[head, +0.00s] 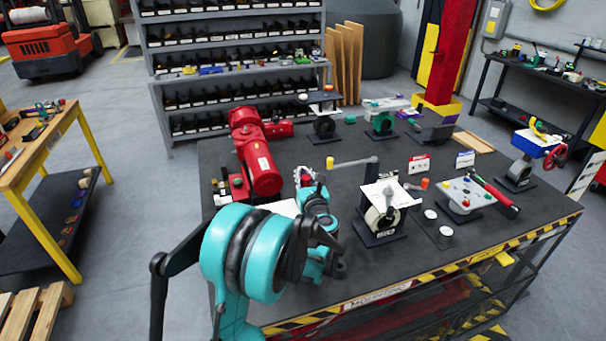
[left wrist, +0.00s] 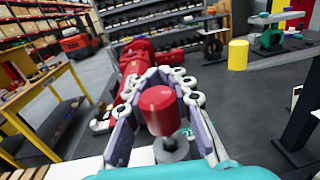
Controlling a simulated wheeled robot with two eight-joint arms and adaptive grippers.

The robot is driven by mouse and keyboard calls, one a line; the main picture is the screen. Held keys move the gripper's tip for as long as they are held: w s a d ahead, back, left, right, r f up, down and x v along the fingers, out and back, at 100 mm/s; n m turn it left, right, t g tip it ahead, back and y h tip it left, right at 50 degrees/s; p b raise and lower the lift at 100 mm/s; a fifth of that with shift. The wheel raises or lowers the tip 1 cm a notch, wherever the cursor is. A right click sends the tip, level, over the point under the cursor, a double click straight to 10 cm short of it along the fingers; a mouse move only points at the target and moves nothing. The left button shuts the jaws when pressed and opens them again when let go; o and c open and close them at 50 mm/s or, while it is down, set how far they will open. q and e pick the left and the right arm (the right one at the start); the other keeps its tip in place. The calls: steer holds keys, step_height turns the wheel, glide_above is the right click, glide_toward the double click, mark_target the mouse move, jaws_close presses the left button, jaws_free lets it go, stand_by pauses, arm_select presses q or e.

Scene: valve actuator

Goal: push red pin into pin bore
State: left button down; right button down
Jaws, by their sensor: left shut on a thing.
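My left gripper (head: 305,176) is over the left part of the black table, just right of the red actuator (head: 262,165). In the left wrist view the fingers of my left gripper (left wrist: 160,92) are shut on the red pin (left wrist: 160,112), a short red cylinder between the pads. A grey round part (left wrist: 172,149) shows just below the pin. I cannot tell whether the two touch. I cannot make out the pin bore in either view. My right gripper is not in view.
A lever with a yellow end (head: 332,163) lies close to the right of my left gripper; the yellow end also shows in the left wrist view (left wrist: 238,55). A stand with a white plate (head: 388,193) is further right. Several other valve stands fill the table's back and right.

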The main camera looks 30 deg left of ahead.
arm_select(q)
steer(key=shift+f+b, duration=0.6)
steer(key=shift+f, duration=0.1)
steer(key=shift+r, duration=0.15)
step_height(320, 180, up, 3)
steer(key=shift+f+p, duration=0.1)
steer(key=shift+p, duration=0.95)
steer(key=shift+b, duration=0.4)
stand_by(1.1)
steer(key=shift+f+b, duration=1.35)
steer(key=shift+f, duration=0.2)
steer(key=c, duration=1.2)
jaws_free()
